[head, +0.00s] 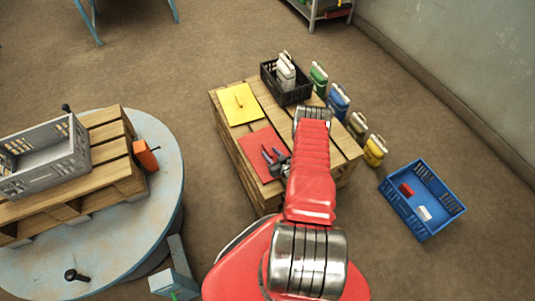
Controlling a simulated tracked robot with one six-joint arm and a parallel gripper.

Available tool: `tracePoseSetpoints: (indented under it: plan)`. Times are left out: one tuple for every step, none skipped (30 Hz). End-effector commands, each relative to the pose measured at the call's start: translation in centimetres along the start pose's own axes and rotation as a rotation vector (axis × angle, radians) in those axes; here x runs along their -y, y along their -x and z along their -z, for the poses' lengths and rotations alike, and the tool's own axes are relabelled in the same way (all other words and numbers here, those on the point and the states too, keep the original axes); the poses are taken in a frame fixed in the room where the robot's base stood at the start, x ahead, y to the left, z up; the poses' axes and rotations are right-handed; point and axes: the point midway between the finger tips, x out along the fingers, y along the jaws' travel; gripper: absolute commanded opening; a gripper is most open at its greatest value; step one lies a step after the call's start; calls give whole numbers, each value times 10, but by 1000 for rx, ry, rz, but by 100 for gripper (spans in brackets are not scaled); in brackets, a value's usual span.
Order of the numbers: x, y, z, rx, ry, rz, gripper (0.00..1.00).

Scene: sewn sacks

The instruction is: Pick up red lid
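The red lid (257,143) is a flat red square lying on the wooden pallet stack, left of my red arm. My gripper (273,154) is over the lid's right part, with its two dark purple-grey fingers spread apart. They look open and empty. The fingers and arm cover part of the lid, and its handle cannot be made out. The height of the fingers above the lid is hard to tell.
A yellow lid (239,112) lies behind the red one. A black crate (290,97) holds a white sack. Several coloured sacks stand right of the pallet (225,103). A blue crate (423,235) sits on the floor at right. A round table (165,175) bears a grey crate (45,177).

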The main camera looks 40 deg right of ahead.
Motion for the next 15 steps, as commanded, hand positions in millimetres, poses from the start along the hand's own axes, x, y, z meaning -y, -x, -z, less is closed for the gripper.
tracePoseSetpoints:
  plan:
    - [2, -6, 0, -1, 2, 2, 36]
    - [2, -8, 0, 0, 2, 2, 36]
    - [1, -11, 0, 0, 2, 2, 36]
    - [1, -12, 0, 0, 2, 1, 36]
    - [1, -14, 0, 0, 1, 1, 36]
    - [1, -14, 0, 0, 0, 0, 36]
    - [0, -14, 0, 1, 0, 0, 36]
    - [0, -14, 0, 1, 0, 0, 36]
    - [0, -14, 0, 1, 0, 0, 36]
    - [0, -14, 0, 1, 0, 0, 36]
    - [0, -14, 0, 1, 0, 0, 36]
    - [0, -14, 0, 0, 0, 0, 36]
    - [0, -14, 0, 0, 0, 0, 36]
    - [0, -14, 0, 0, 0, 0, 36]
    - [0, -14, 0, 0, 0, 0, 36]
